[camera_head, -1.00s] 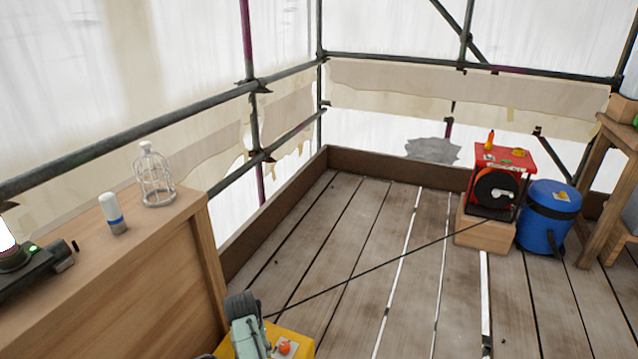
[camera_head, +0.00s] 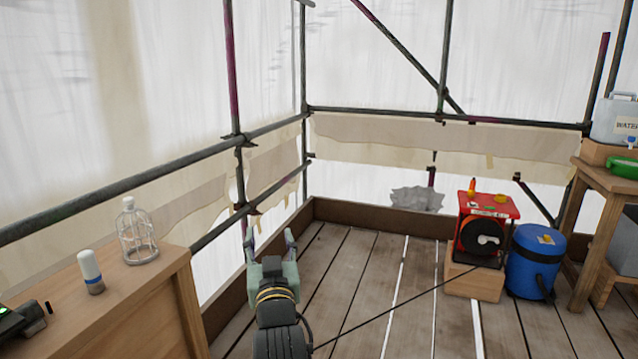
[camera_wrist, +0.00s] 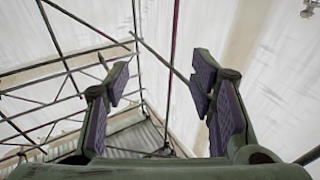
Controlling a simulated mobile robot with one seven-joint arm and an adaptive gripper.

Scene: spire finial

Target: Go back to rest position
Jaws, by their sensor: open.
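My gripper (camera_head: 270,245) is raised in the lower middle of the head view, fingers pointing up and apart, with nothing between them. In the wrist view my gripper (camera_wrist: 163,95) shows its two padded fingers spread wide, with only sheeting, scaffold poles and a bit of floor beyond. It is to the right of the wooden cabinet (camera_head: 120,315) and clear of it in the picture.
A red cable reel unit (camera_head: 485,232) on a wooden block, a blue barrel (camera_head: 535,262) and a wooden table (camera_head: 603,180) stand right. The plank floor (camera_head: 370,270) between is mostly open.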

